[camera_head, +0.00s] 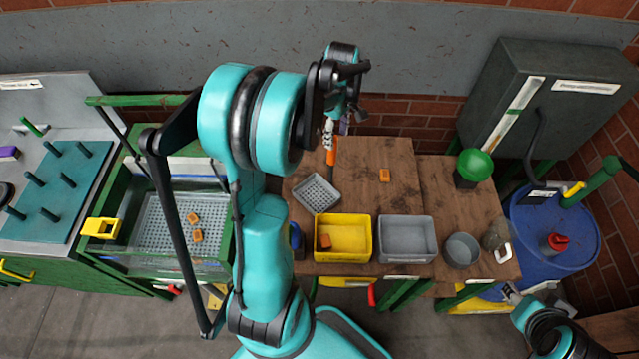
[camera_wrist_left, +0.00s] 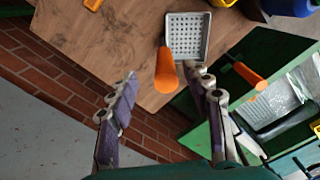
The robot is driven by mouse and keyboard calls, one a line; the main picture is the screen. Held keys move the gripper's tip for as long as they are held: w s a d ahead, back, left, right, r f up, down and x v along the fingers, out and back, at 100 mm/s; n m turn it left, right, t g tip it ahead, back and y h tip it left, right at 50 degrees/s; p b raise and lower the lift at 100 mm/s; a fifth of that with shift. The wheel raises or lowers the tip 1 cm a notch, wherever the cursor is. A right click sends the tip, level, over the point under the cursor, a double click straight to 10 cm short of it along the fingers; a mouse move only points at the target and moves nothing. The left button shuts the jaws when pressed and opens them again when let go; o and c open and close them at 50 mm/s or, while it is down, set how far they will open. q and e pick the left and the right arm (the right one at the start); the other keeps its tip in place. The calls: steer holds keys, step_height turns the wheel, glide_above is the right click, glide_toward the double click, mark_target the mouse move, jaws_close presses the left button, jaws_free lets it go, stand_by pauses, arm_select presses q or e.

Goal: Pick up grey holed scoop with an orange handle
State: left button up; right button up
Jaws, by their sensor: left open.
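The grey holed scoop (camera_head: 317,194) lies on the wooden table, its orange handle (camera_head: 331,157) pointing toward the back wall. In the left wrist view the scoop's square holed pan (camera_wrist_left: 187,36) is at top centre, and its handle (camera_wrist_left: 165,72) points down toward my fingers. My left gripper (camera_head: 336,128) is open and empty, close to the handle's end. In the wrist view its two fingers (camera_wrist_left: 160,78) are spread to either side of the handle's end; I cannot tell the height between them. Part of my right gripper (camera_head: 512,294) shows at lower right; its finger opening is unclear.
A yellow bin (camera_head: 343,255) holding an orange block, a grey bin (camera_head: 408,257) and a round grey pot (camera_head: 462,250) stand along the table's front. An orange block (camera_head: 384,175) lies on the table. Another orange handle (camera_wrist_left: 250,76) is near the green frame.

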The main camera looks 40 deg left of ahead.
arm_select(q)
steer(key=f, duration=0.2)
steer(key=f+b, duration=0.1)
steer(key=f, duration=0.2)
steer(key=a+f, duration=0.1)
steer(key=f, duration=0.2)
steer(key=shift+s, duration=0.25)
jaws_close()
